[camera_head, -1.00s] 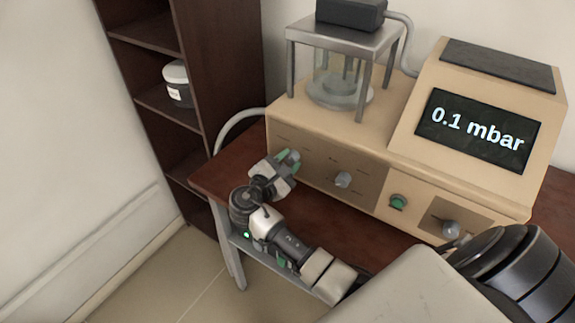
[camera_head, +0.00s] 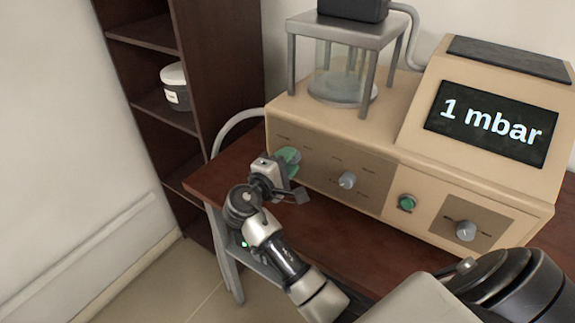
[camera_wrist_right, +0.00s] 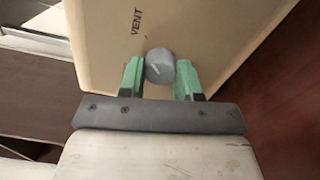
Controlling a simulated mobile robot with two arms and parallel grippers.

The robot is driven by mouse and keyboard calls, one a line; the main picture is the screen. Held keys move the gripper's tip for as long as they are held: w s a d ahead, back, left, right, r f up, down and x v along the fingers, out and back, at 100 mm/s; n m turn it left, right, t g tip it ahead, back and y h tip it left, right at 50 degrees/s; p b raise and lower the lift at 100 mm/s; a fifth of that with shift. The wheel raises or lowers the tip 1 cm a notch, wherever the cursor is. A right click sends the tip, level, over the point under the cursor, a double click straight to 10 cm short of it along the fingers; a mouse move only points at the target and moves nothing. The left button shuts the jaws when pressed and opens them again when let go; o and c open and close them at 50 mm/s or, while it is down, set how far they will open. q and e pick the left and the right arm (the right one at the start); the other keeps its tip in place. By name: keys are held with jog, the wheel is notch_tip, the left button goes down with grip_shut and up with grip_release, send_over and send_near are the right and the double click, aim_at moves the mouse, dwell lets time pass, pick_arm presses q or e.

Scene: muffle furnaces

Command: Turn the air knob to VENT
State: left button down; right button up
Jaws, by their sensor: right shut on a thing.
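The air knob (camera_wrist_right: 160,66) is a grey round knob with a pale pointer line, on the beige front panel, with the word VENT printed near it in the right wrist view. My right gripper (camera_wrist_right: 160,80) has its two green fingers on either side of the knob and is shut on it. In the head view my right gripper (camera_head: 288,160) is at the left end of the front panel and hides the knob. The display (camera_head: 492,122) reads 1 mbar. My left gripper is not in view.
The beige unit (camera_head: 400,185) stands on a dark red-brown table (camera_head: 225,180). Two other grey knobs (camera_head: 347,180) (camera_head: 466,231) and a green button (camera_head: 407,203) sit along its front. A glass vessel (camera_head: 340,75) stands on top. A dark shelf (camera_head: 225,80) with a jar is at left.

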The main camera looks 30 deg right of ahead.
jog(key=shift+f, duration=0.1)
dwell(0.4)
jog(key=o, duration=0.9)
jog(key=shift+a, duration=0.1)
jog(key=b+v, duration=0.2)
jog(key=v, duration=0.8)
jog(key=shift+s+a, duration=0.2)
jog(key=shift+a, duration=0.1)
